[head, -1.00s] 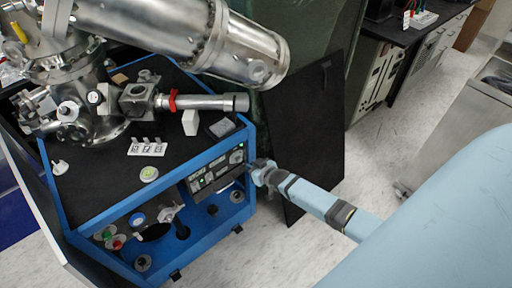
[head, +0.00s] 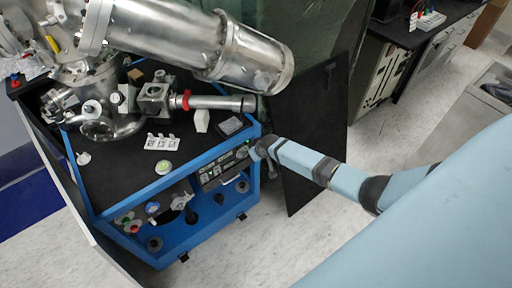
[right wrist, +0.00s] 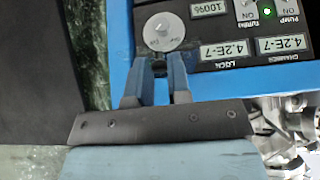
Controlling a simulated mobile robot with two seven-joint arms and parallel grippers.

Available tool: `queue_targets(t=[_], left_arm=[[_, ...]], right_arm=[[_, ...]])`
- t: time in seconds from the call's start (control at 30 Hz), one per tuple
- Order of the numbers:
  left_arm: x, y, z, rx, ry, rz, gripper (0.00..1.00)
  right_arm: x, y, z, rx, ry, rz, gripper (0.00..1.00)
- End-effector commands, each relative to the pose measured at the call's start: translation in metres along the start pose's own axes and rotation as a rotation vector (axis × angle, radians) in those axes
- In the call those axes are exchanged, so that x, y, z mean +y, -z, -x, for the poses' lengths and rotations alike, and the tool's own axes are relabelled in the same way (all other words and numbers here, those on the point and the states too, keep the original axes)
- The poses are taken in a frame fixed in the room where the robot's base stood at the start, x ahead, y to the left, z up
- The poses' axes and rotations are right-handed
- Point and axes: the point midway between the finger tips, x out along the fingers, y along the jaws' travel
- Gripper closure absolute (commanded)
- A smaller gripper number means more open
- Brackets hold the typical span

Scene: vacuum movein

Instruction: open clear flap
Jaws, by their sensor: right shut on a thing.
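My right gripper (head: 257,154) is at the right end of the control panel (head: 222,166) on the blue-framed cart. I cannot tell whether this piece is the edge of the clear flap; no clear flap can be made out against the panel. The panel (right wrist: 235,30) shows lit readouts and switches beside the fingers. My left gripper is not in view.
The cart's black top (head: 120,182) carries steel vacuum chambers and a large steel cylinder (head: 200,40). A black board (head: 308,135) leans close behind my right arm. Open floor (head: 320,225) lies in front of the cart.

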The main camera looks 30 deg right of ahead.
Motion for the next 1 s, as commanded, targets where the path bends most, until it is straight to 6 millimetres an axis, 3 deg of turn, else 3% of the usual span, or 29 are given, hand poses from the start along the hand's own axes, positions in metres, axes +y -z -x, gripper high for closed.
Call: queue_targets(t=[0.33,0.37,0.47,0.8,1.0], left_arm=[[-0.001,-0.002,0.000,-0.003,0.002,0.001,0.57],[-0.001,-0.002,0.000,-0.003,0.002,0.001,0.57],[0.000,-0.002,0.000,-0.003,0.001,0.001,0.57],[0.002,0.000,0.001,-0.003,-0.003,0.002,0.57],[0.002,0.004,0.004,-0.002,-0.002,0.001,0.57]], right_arm=[[0.000,-0.002,-0.001,-0.006,0.000,0.000,1.00],[0.000,-0.002,-0.001,-0.006,0.000,0.000,0.77],[0.000,-0.002,-0.001,-0.004,0.000,0.000,0.56],[0.000,0.000,0.003,-0.002,0.000,0.000,0.56],[0.000,-0.001,0.029,-0.001,0.000,0.002,0.56]])
